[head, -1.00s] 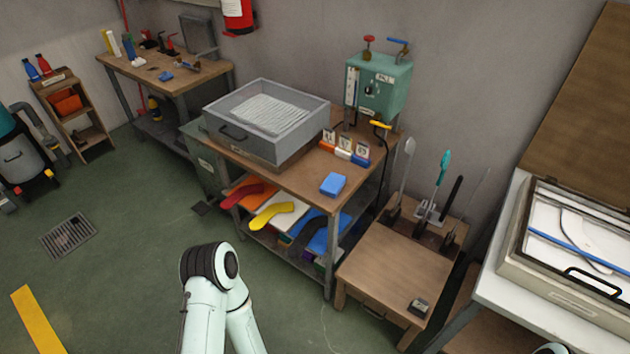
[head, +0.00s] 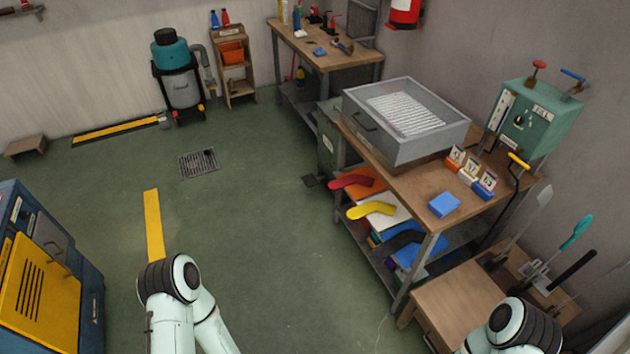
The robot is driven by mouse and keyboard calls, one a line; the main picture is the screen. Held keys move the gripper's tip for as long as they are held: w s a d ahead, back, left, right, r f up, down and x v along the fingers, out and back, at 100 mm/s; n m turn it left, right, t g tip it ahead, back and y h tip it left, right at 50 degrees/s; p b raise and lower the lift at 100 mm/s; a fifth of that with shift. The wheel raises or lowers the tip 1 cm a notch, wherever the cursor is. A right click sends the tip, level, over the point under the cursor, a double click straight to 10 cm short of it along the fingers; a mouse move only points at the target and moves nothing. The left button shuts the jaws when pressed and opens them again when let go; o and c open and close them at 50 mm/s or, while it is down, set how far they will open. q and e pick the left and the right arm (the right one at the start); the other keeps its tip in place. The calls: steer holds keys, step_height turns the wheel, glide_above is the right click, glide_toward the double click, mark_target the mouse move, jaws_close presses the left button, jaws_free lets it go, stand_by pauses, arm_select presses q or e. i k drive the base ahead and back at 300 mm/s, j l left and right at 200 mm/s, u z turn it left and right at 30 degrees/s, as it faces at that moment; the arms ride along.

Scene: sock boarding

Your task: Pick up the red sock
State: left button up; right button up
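The red sock (head: 351,181) lies on the lower shelf of the wooden workbench, on top of an orange item, with its toe end sticking out past the shelf's left side. A yellow sock (head: 371,210) lies beside it, nearer to me, on a white item. A dark sock (head: 398,242) lies nearer still, on a blue item. Both my arms show at the bottom of the head view, the left one left of centre and the right one near the small wooden table. Neither gripper is in view, and no gripper is at the red sock.
The workbench (head: 404,181) carries a grey metal tray (head: 435,146), a blue block (head: 444,204) and numbered blocks. A low wooden table (head: 452,300) with upright tools stands right. A blue and yellow machine (head: 45,285) stands left. Green floor (head: 250,230) is open before the shelf.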

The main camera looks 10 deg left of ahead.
mark_target(350, 179)
steer(key=i+j+z, duration=0.25)
steer(key=i+j, duration=1.85)
steer(key=j, duration=0.15)
